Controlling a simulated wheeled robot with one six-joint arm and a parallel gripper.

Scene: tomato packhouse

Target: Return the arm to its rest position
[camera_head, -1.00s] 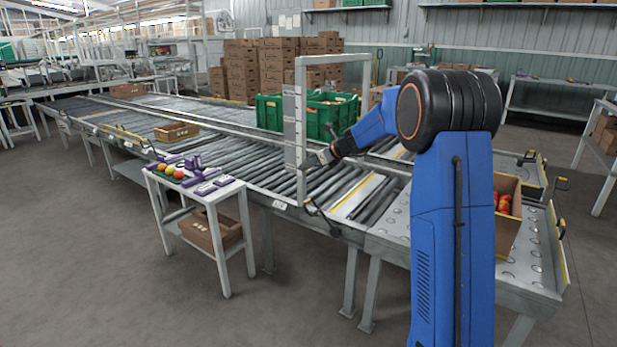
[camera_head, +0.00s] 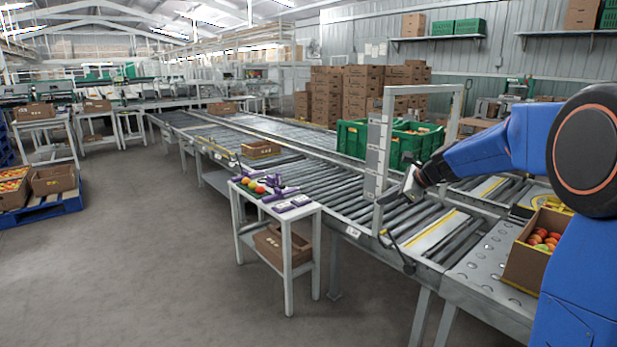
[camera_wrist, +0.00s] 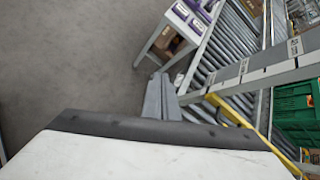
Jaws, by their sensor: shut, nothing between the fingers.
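My gripper (camera_head: 408,188) hangs over the roller conveyor (camera_head: 335,176), close to the grey upright frame (camera_head: 377,150), at the end of my arm, which reaches in from the right in the head view. In the wrist view my gripper's fingers (camera_wrist: 160,92) are together with nothing between them. I cannot tell how much gap lies between the gripper and the frame post.
A small white table (camera_head: 308,212) with tomatoes and purple items stands in front of the conveyor. Green crates (camera_head: 405,150) sit behind the frame. A carton of tomatoes (camera_head: 522,265) stands on the ball table (camera_head: 470,280) near my arm.

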